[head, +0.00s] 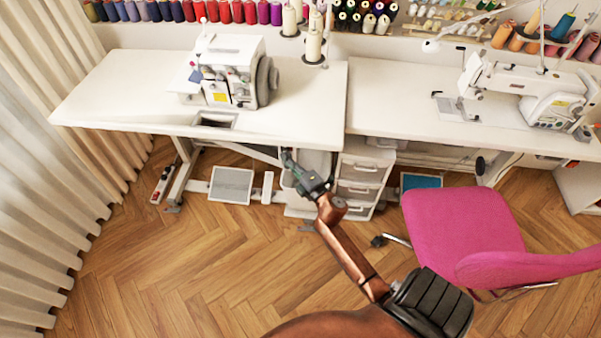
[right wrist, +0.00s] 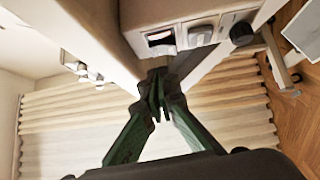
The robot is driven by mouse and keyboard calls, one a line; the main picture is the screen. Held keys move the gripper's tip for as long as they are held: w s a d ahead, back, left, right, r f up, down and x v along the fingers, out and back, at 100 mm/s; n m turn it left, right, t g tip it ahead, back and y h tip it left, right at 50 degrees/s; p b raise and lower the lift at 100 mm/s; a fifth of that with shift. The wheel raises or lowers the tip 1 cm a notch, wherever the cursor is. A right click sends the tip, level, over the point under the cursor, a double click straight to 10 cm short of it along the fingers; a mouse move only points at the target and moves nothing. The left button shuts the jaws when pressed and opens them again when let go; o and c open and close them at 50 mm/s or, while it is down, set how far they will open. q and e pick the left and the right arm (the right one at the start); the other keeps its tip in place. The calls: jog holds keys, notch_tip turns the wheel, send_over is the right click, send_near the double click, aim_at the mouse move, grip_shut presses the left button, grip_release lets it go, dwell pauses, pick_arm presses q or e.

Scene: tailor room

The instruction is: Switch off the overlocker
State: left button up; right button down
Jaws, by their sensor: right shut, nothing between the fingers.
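The white overlocker (head: 235,58) stands on the left table (head: 110,90) in the head view. In the right wrist view, a pale box (right wrist: 184,22) under the table has a black switch (right wrist: 160,39) in a recess and a grey raised part beside it. My right gripper (head: 287,156) is below the table's front edge in the head view, with its fingers shut and empty. In the wrist view its green-grey fingertips (right wrist: 158,84) are just below the switch box in the picture; I cannot tell whether they touch it. My left gripper is out of view.
A white drawer unit (head: 361,187) stands right of my right gripper. A pink chair (head: 462,232) is at the right, near my arm. A foot pedal (head: 231,185) and a power strip (head: 163,183) lie on the floor. The wooden floor at the front left is clear.

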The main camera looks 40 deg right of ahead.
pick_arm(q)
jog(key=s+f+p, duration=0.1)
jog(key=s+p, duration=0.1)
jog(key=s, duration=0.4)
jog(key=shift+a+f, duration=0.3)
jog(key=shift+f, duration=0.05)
pick_arm(e)
jog(key=s+a+r, duration=0.1)
jog(key=s+a, duration=0.1)
jog(key=s, duration=0.9)
jog(key=shift+a+r, duration=0.2)
jog(key=shift+a, duration=0.1)
